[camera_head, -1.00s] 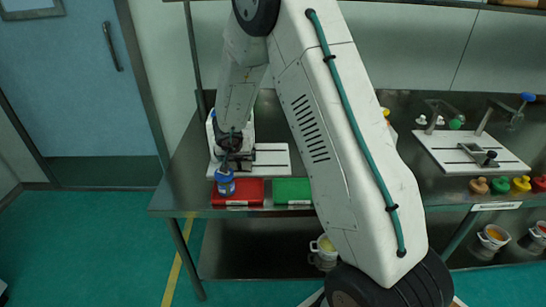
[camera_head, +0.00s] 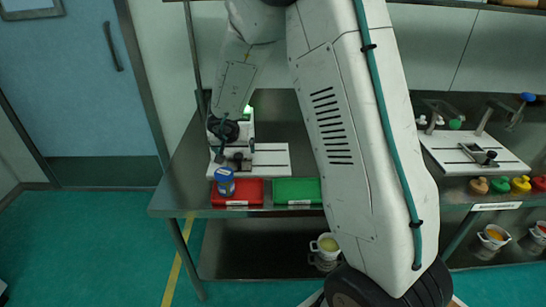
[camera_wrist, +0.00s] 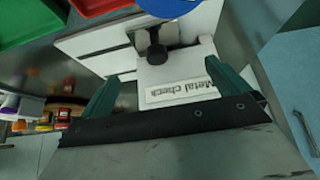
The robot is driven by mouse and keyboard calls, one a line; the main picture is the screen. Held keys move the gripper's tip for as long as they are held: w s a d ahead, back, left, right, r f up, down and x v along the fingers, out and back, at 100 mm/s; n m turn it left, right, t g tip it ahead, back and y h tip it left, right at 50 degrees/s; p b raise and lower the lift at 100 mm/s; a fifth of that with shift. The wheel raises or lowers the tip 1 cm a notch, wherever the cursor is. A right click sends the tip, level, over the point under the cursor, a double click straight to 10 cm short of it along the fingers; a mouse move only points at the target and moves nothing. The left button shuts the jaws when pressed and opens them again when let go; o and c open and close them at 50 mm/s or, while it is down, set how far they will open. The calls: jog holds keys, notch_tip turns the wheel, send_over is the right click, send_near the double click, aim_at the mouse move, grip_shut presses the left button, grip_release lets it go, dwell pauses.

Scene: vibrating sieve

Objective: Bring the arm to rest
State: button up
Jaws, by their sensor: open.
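My gripper (camera_wrist: 165,97) is open and empty in the wrist view, its two green fingers spread apart. Between and beyond them is the white device labelled "Metal check" (camera_wrist: 185,92). In the head view my gripper is small and dark above the white device (camera_head: 248,131) on the left of the bench, and its fingers are hard to make out. A blue-lidded jar (camera_head: 225,182) stands on the red tray (camera_head: 252,190), apart from my gripper. Its blue lid (camera_wrist: 168,5) also shows at the top edge of the wrist view.
A green tray (camera_head: 297,191) lies beside the red one on the metal bench (camera_head: 180,188). A white board with a clamp (camera_head: 455,152) and several coloured knobs stand at the right. Buckets, one (camera_head: 325,246) near the middle, sit on the lower shelf. A blue door (camera_head: 80,100) is at the left.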

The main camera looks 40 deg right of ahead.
dwell(0.4)
jog(key=s+a+r+n+t+y, duration=0.1)
jog(key=s+a+r+y, duration=0.1)
jog(key=a+r+y, duration=0.35)
jog(key=s+a+r+n+y, duration=0.1)
jog(key=s+a+r+y, duration=0.15)
jog(key=a, duration=0.55)
jog(key=s+a+r+n+g+y, duration=0.1)
jog(key=s+a+r+n+g, duration=0.2)
jog(key=s, duration=0.7)
jog(key=s+d+r+h, duration=0.1)
jog(key=s+d+r, duration=0.2)
jog(key=s, duration=0.5)
jog(key=s+d+r+n+g+h, duration=0.1)
jog(key=s+d+r+h, duration=0.1)
jog(key=s, duration=0.7)
jog(key=s+d+r+g+h, duration=0.1)
jog(key=s+d+r, duration=0.3)
jog(key=s, duration=0.4)
jog(key=shift+s+d+n+h, duration=0.4)
jog(key=shift+d+h, duration=0.2)
jog(key=shift+h, duration=0.1)
